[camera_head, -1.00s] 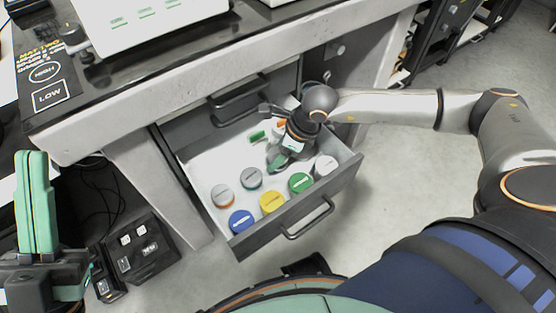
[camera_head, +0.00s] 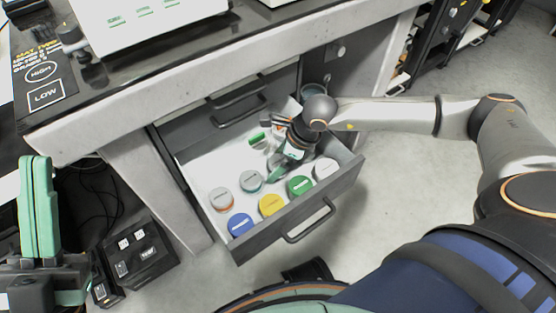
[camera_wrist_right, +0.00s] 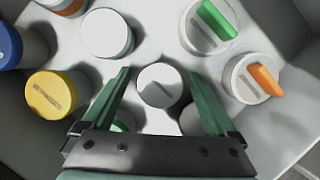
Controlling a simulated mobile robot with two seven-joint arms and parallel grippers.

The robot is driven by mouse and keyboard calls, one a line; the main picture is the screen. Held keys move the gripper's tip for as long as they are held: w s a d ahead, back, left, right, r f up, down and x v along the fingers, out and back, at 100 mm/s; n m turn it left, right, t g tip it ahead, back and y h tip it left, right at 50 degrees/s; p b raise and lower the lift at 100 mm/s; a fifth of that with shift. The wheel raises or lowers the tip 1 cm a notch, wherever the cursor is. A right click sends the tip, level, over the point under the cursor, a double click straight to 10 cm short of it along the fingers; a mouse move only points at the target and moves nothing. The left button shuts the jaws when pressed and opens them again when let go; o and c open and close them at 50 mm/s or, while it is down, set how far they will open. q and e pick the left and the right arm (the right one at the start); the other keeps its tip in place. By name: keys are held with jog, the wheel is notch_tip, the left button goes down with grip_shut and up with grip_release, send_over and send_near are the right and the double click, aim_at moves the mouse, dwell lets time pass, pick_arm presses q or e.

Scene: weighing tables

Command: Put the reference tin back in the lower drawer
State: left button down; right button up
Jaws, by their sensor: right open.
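The lower drawer (camera_head: 247,244) is pulled open and holds several round tins. My right gripper (camera_wrist_right: 162,85) is inside it, open, with its green fingers on either side of a grey-topped tin (camera_wrist_right: 160,86); I cannot tell whether they touch it. No label readable here marks it as the reference tin. Around it are a yellow tin (camera_head: 271,204), a blue tin (camera_head: 240,222), a green tin (camera_head: 300,186), a white tin (camera_head: 326,168) and two grey-topped tins (camera_head: 221,199) (camera_head: 251,181). My left gripper (camera_head: 38,165) is shut and empty, outside the drawer at far left.
Pieces with a green handle (camera_wrist_right: 217,20) and an orange handle (camera_wrist_right: 265,80) stand at the drawer's back. The upper drawer (camera_head: 238,105) is shut above. A white scale (camera_head: 150,20) and a HIGH/LOW mat (camera_head: 45,90) are on the table. A black box (camera_head: 140,250) is on the floor.

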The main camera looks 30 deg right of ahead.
jog(key=p+v, duration=0.4)
jog(key=v, duration=0.7)
jog(key=s+a+r+g+y, duration=0.2)
jog(key=s+a+y, duration=0.25)
jog(key=a, duration=0.35)
jog(key=s+a+r+g+y, duration=0.25)
jog(key=s+a, duration=0.35)
jog(key=a, duration=0.3)
jog(key=s+a+r+m+g+y, duration=0.1)
jog(key=s+a+r+m+y, duration=0.15)
jog(key=a+r, duration=0.2)
jog(key=s+a+r+m+y, duration=0.1)
jog(key=s+a+r+y, duration=0.2)
jog(key=r+y, duration=0.15)
notch_tip(320, 180, up, 14)
jog(key=w+d+m+t+y, duration=0.2)
jog(key=d+m+t+y, duration=0.1)
jog(key=m+t+y, duration=0.55)
jog(key=w+d+m+t+h, duration=0.2)
jog(key=d+m+t+h, duration=0.3)
jog(key=m+t, duration=0.3)
jog(key=w+d+r+m+t+h, duration=0.1)
jog(key=d+m+t+h, duration=0.3)
jog(key=m, duration=0.9)
jog(key=w+t+h, duration=0.1)
jog(key=t+h, duration=0.1)
jog(key=t, duration=0.2)
jog(key=shift+w+d+r+m, duration=0.3)
jog(key=shift+w+d, duration=0.05)
jog(key=shift+d, duration=0.05)
